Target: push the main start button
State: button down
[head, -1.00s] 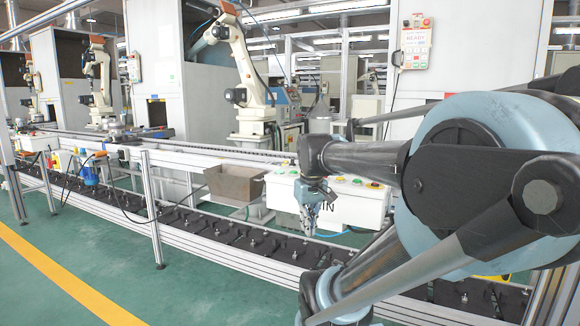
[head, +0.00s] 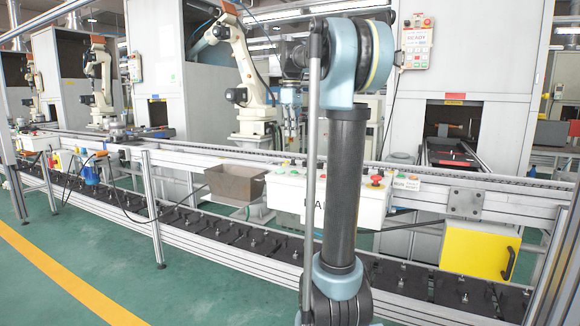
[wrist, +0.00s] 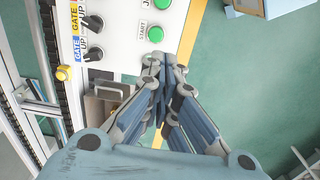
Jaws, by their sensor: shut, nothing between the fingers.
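The white control box (head: 289,194) is mounted on the conveyor's front side. My arm hides its middle and part of its lettering. In the wrist view, the panel's white face (wrist: 122,60) shows a green button (wrist: 155,34) beside a "START" label. A second green button (wrist: 162,5) is at the top edge, its label cut off. I cannot read "MAIN" on either label. My gripper (head: 291,146) points down above the box's left part in the head view. In the wrist view its shut, empty fingers (wrist: 165,72) appear just below the START button, with no visible contact.
A brown bin (head: 236,184) hangs left of the box. A red button (head: 376,181) is at the box's right end. The conveyor rail (head: 440,188) runs behind. Green floor in front is clear.

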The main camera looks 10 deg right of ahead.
aim_at(294, 172)
jog(key=shift+w+r, duration=0.45)
jog(key=shift+w, duration=0.3)
jog(key=shift+f, duration=0.15)
notch_tip(294, 172, down, 14)
jog(key=shift+r, duration=0.1)
dwell(0.4)
